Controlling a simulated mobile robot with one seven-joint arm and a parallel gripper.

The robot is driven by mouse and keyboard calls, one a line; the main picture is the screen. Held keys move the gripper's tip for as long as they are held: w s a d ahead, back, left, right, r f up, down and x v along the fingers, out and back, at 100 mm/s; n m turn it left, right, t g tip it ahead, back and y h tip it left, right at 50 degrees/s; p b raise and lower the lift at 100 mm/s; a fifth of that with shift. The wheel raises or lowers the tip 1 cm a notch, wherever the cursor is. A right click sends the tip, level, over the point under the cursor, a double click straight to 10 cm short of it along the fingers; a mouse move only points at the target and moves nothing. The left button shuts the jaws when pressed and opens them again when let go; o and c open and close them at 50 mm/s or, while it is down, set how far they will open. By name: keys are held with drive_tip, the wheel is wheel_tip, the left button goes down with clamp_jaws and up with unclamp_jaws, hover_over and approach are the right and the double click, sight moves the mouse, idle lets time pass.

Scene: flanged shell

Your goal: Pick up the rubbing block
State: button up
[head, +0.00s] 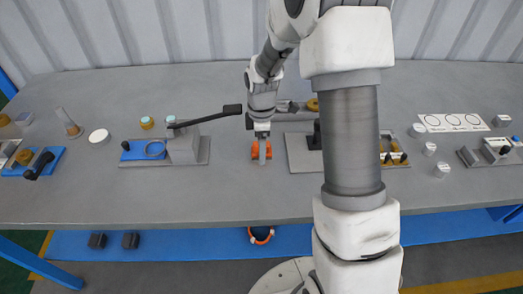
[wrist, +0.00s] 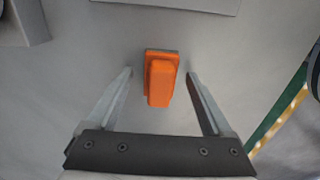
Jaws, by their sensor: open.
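The rubbing block appears to be the orange block with a darker base edge, lying on the grey table. In the wrist view the orange block (wrist: 160,80) sits between my two fingers, with clear gaps on both sides. In the head view the orange block (head: 255,154) shows at the table's middle, partly hidden by my gripper. My gripper (head: 262,160) is over it and open; in the wrist view its fingertips (wrist: 160,74) stand apart to the left and right of the block. I cannot tell the exact height of the fingertips above the table.
A fixture with a long black lever (head: 205,118) stands left of the block. A grey plate (head: 302,158) with a mechanism lies close to its right. Small cylinders and a white card with circles (head: 453,122) are at the right. The table (head: 215,185) in front of the block is clear.

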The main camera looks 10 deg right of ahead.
clamp_jaws()
idle(0.4)
drive_tip(key=shift+r, duration=0.55)
drive_tip(key=r, duration=0.2)
drive_tip(key=d+r, duration=0.1)
drive_tip(key=shift+s+r+p, duration=0.2)
drive_tip(key=shift+r+p, duration=0.1)
drive_tip(key=shift+r, duration=0.05)
drive_tip(key=s+d+r, duration=0.5)
drive_tip(key=d+r, duration=0.1)
drive_tip(key=d, duration=0.3)
drive_tip(key=shift+s+p, duration=0.25)
drive_tip(key=shift+p, duration=0.15)
drive_tip(key=shift+r, duration=0.1)
